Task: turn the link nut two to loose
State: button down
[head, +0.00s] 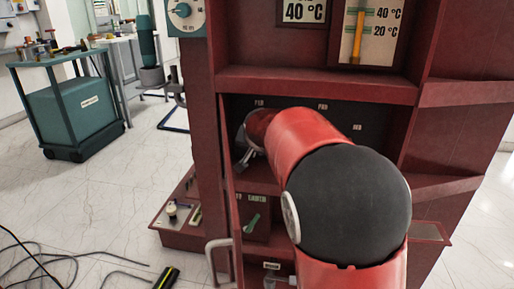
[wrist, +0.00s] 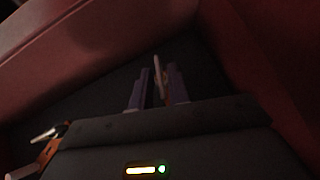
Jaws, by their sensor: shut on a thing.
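My red arm reaches into the shelf bay of the dark red cabinet in the head view and hides most of what is behind it. In the wrist view my gripper (wrist: 160,86) has its two purple-grey fingers shut on a thin, pale, upright piece (wrist: 157,66). This piece is where the link nut would be, but the picture is too dark to read its number or show how far it is turned. A metallic pin with an orange part (wrist: 48,139) shows at the lower left.
The cabinet's shelf edge (head: 318,85) runs above my arm, and a side post (head: 203,120) stands to its left. Small labels mark the dark back panel (head: 350,118). A green handle (head: 252,222) sits below. A teal cart (head: 75,110) stands far left.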

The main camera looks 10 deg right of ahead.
jog(key=shift+a+n+h, duration=0.1)
jog(key=shift+n+h, duration=0.2)
jog(key=shift+h, duration=0.1)
jog(key=shift+g, duration=0.4)
jog(key=c, duration=1.6)
grip_release()
